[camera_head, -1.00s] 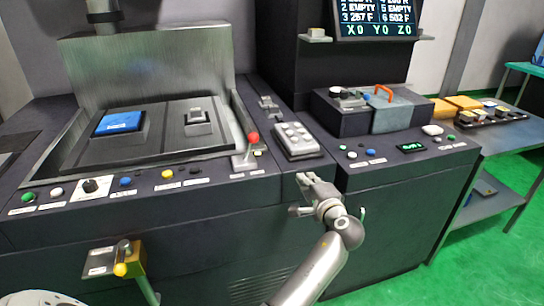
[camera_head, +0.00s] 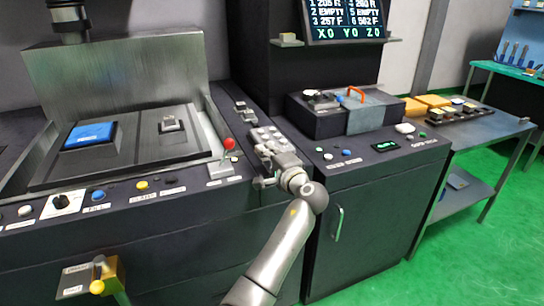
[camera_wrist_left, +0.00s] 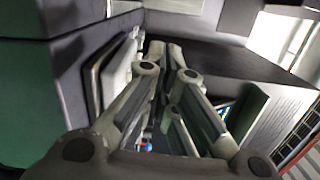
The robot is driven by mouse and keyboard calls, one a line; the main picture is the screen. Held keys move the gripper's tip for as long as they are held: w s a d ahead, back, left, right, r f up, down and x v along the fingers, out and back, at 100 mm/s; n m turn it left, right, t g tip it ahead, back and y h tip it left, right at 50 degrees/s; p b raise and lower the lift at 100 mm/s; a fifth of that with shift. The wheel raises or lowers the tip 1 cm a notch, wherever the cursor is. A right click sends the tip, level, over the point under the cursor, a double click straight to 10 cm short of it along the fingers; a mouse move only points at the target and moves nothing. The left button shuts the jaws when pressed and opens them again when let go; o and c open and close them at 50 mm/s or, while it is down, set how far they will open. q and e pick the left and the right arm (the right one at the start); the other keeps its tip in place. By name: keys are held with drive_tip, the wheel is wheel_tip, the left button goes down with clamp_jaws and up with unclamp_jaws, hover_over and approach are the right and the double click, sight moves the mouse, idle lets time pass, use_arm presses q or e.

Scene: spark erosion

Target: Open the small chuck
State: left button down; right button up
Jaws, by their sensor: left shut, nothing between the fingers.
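A small grey block-shaped fixture (camera_head: 171,125), which looks like the small chuck, sits on the right half of the dark plate in the machine's bath. A larger fixture with a blue top (camera_head: 90,135) is to its left. My left gripper (camera_head: 262,166) is shut and empty, over the front edge of the machine, right of the red-knobbed lever (camera_head: 228,145). It partly covers the grey keypad (camera_head: 266,135); I cannot tell whether it touches it. In the left wrist view the shut fingers (camera_wrist_left: 172,50) point at dark surfaces. My right gripper is not in view.
Several buttons and a white-and-black dial (camera_head: 67,203) line the front panel. A yellow-knobbed valve (camera_head: 98,275) sticks out below. On the right are a unit with an orange handle (camera_head: 353,94) and a grey side table (camera_head: 470,128). The green floor (camera_head: 490,240) is clear.

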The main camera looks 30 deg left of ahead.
use_arm(q)
drive_tip(key=x, duration=0.3)
drive_tip(key=shift+w+a+r, duration=0.15)
drive_tip(key=shift+w+a, duration=0.05)
drive_tip(key=shift+a, duration=0.15)
drive_tip(key=shift+s+a+p, duration=0.8)
drive_tip(key=shift+s+a, duration=0.05)
drive_tip(key=shift+s, duration=0.1)
drive_tip(key=shift+s+a+r, duration=0.1)
drive_tip(key=shift+s+a, duration=0.3)
drive_tip(key=shift+s, duration=0.05)
drive_tip(key=shift+s+a+r+n, duration=0.3)
drive_tip(key=shift+n, duration=0.3)
drive_tip(key=shift+s+a+r+n, duration=0.3)
drive_tip(key=shift+s+r+n, duration=0.05)
drive_tip(key=shift+n, duration=0.25)
drive_tip(key=shift+s+a+r+n+h+b, duration=0.15)
drive_tip(key=shift+s+a+r+n+b, duration=0.2)
drive_tip(key=shift+s+a+n, duration=0.7)
drive_tip(key=shift+s+a+r+n+h+b, duration=0.2)
drive_tip(key=shift+s+a+r+n+b, duration=0.3)
drive_tip(key=shift+n, duration=0.9)
drive_tip(key=shift+s+a+r+n+h+b, duration=0.2)
drive_tip(key=shift+s+a+n, duration=0.35)
drive_tip(key=shift+s+n, duration=0.55)
